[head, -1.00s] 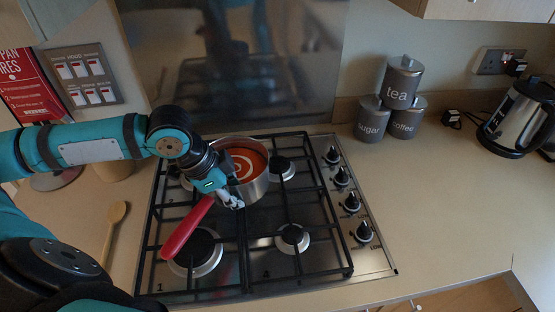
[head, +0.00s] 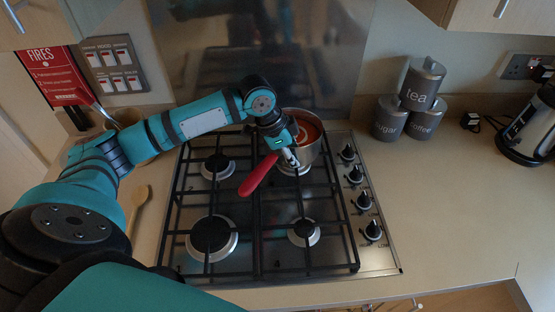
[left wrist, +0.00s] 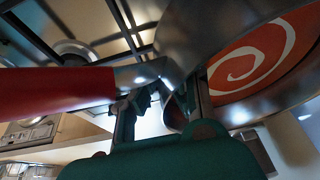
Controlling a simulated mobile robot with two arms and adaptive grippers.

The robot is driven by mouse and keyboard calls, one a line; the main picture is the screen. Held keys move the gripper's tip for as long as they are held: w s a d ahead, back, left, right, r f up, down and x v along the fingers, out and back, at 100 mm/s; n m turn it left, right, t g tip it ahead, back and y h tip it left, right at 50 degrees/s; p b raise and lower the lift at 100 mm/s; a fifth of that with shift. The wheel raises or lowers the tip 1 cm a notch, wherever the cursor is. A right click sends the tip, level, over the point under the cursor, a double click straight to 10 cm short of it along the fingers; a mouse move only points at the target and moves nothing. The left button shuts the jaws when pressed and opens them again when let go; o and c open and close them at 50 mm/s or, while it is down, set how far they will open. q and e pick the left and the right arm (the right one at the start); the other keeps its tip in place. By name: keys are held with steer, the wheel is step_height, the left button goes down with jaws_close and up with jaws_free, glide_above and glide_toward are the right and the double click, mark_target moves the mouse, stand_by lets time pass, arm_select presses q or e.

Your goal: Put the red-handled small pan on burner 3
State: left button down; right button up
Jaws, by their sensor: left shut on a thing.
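The small pan (head: 312,150) is a steel pot with a red handle (head: 258,175) and orange-red contents with a white swirl. In the head view it is over the back right burner (head: 293,170) of the hob; I cannot tell whether it touches the grate. My left gripper (head: 290,157) is shut on the pan where the handle meets the body. In the left wrist view the fingers (left wrist: 163,105) are at the joint between the red handle (left wrist: 55,92) and the pan wall (left wrist: 180,45). The pan looks about upright. My right gripper is not in view.
The back left burner (head: 217,166), front left burner (head: 212,236) and front right burner (head: 304,232) are empty. Control knobs (head: 363,202) line the hob's right side. Canisters (head: 419,85) and a kettle (head: 528,125) stand to the right. A wooden spoon (head: 138,200) lies left.

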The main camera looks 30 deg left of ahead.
arm_select(q)
steer(key=shift+w+d+r, duration=0.15)
steer(key=shift+w, duration=0.7)
steer(key=shift+f+p, duration=0.45)
steer(key=shift+f, duration=0.1)
steer(key=shift+f+p, duration=0.35)
steer(key=shift+f, duration=0.9)
steer(key=c, duration=1.8)
jaws_free()
steer(key=shift+s+f, duration=0.15)
steer(key=shift+f, duration=0.05)
steer(key=o, duration=0.4)
steer(key=shift+r, duration=0.1)
steer(key=shift+c, duration=0.2)
steer(key=shift+r, duration=0.2)
steer(key=b+v, duration=0.2)
steer(key=v, duration=0.9)
steer(key=shift+s+a+r, duration=0.2)
steer(key=shift+r, duration=0.05)
